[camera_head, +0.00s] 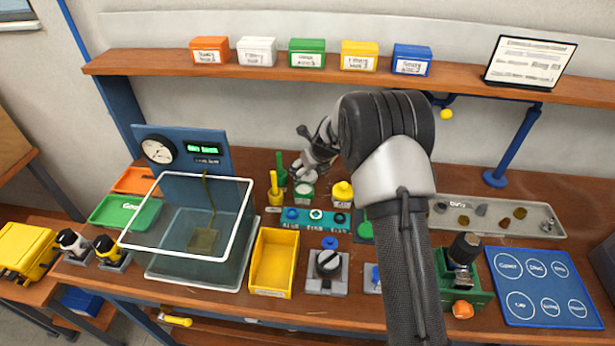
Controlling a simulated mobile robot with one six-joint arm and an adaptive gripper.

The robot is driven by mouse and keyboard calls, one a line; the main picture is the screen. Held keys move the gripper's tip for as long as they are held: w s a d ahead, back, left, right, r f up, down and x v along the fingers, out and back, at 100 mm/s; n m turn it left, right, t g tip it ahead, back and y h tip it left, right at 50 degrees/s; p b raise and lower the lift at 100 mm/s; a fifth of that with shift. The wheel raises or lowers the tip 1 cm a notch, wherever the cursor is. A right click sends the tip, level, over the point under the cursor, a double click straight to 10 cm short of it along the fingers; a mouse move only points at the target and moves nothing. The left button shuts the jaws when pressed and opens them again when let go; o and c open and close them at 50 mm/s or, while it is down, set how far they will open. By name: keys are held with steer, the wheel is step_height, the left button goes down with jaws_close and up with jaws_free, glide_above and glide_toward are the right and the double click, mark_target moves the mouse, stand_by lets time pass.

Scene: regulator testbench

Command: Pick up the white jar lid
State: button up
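A small white-and-green jar (304,195) stands upright at the back of the bench, left of a yellow-knobbed jar. A pale top shows on it, which may be the white jar lid; it is too small to tell for sure. My gripper (303,174) points down just above this jar, with my arm reaching in from the right. Its fingers are small in view and partly blend with the jar top. I cannot tell whether they touch it or how far they are closed.
A yellow-knobbed jar (342,193) stands close on the right, and a yellow holder (275,190) and green holder (281,170) on the left. A teal strip (303,223) with rings lies in front. A clear water tank (195,235) stands left. A shelf (300,74) runs behind.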

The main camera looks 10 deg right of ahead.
steer(key=shift+c, duration=0.5)
steer(key=c, duration=0.6)
step_height(320, 180, up, 9)
steer(key=p, duration=0.4)
steer(key=shift+r, duration=0.2)
steer(key=s+n+g+y, duration=0.1)
steer(key=s+n, duration=0.1)
steer(key=n, duration=0.1)
steer(key=s+a+f+n+g+y, duration=0.1)
steer(key=s+n, duration=0.2)
steer(key=n, duration=0.1)
steer(key=s+a+f+n+g+y, duration=0.1)
steer(key=s+n+y, duration=0.1)
steer(key=n, duration=0.1)
steer(key=shift+s+f+n+g, duration=0.15)
steer(key=shift+f+n+g, duration=0.05)
steer(key=shift+n+g, duration=0.1)
steer(key=shift+f, duration=1.15)
